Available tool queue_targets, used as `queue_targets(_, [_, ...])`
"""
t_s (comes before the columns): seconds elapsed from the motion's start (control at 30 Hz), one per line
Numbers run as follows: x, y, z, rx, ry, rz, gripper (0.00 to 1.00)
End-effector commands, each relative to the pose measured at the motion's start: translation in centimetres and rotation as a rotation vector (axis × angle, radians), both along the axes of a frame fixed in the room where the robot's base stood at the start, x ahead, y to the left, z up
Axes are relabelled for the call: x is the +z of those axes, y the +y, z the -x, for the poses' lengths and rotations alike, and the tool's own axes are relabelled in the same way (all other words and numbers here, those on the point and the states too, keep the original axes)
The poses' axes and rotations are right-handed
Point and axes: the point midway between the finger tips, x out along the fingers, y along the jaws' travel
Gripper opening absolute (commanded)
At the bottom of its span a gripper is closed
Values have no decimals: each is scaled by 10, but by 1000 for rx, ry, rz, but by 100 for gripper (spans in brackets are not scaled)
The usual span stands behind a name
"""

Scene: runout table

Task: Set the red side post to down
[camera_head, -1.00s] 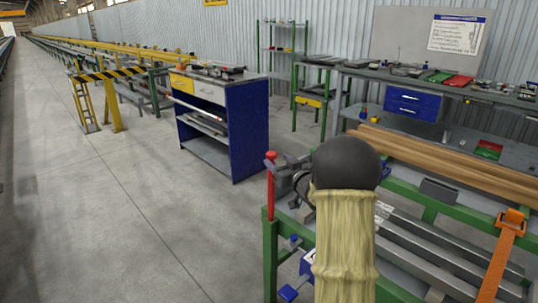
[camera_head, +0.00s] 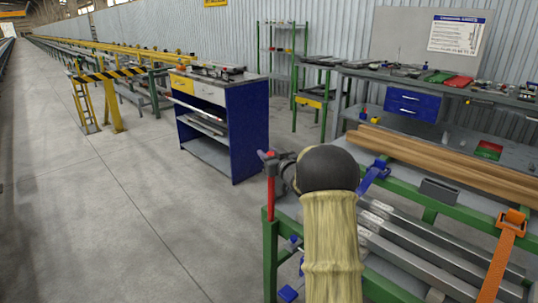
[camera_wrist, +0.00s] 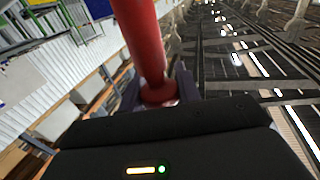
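The red side post (camera_head: 271,197) stands upright at the near left corner of the green frame (camera_head: 270,250). My gripper (camera_head: 269,157) is at the top of the post, with the dark fingers around its upper end. In the wrist view the red post (camera_wrist: 145,40) runs up the picture from a wider red end. That end sits between the two dark fingertips (camera_wrist: 158,92), one on each side. The gap between the fingers and the post is too small to judge, so I cannot tell whether they grip it. My forearm hides part of the frame behind it.
Grey metal bars (camera_head: 430,255) lie on the frame to the right. An orange strap (camera_head: 503,255) and a blue clamp (camera_head: 374,176) are there too. Wooden beams (camera_head: 450,165) lie behind. A blue cabinet (camera_head: 249,130) stands farther back. The floor on the left is clear.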

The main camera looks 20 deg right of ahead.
Motion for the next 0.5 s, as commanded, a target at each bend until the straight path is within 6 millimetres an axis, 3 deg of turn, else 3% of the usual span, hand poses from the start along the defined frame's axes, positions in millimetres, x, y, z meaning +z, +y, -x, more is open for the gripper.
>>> queue_targets(0.03, [0, 0, 0, 1, 0, 0, 10])
queue_targets(0.1, [0, 0, 0, 1, 0, 0, 0])
queue_targets(0.33, [-7, 1, 0, 1, 1, 0, 0])
queue_targets(0.5, [-31, 1, 0, 2, 3, -3, 0])
